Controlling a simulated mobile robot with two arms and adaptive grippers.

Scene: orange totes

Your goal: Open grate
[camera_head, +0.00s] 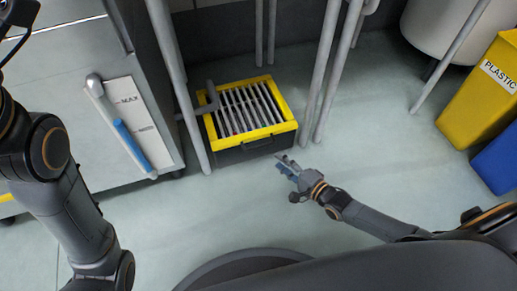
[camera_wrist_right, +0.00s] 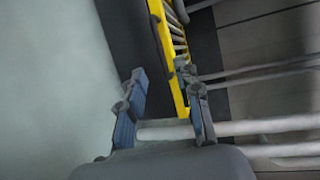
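The grate (camera_head: 208,124) is a yellow frame with several grey bars, on top of a dark box on the floor. It lies flat on the box, and a dark handle (camera_head: 258,143) shows on the box's front side. In the right wrist view the yellow frame (camera_wrist_right: 168,50) shows ahead of the fingers. My right gripper (camera_head: 283,160) is just in front of the box's front right corner, apart from it in the head view. In the wrist view its fingers (camera_wrist_right: 162,88) are spread with nothing gripped between them. My left arm is at the left edge; its fingertips do not show.
Grey vertical pipes (camera_head: 318,80) stand right behind and beside the box. A grey cabinet with a level gauge (camera_head: 125,120) is at the left. Yellow (camera_head: 470,105) and blue (camera_head: 497,162) bins are at the right. Floor in front of the box is clear.

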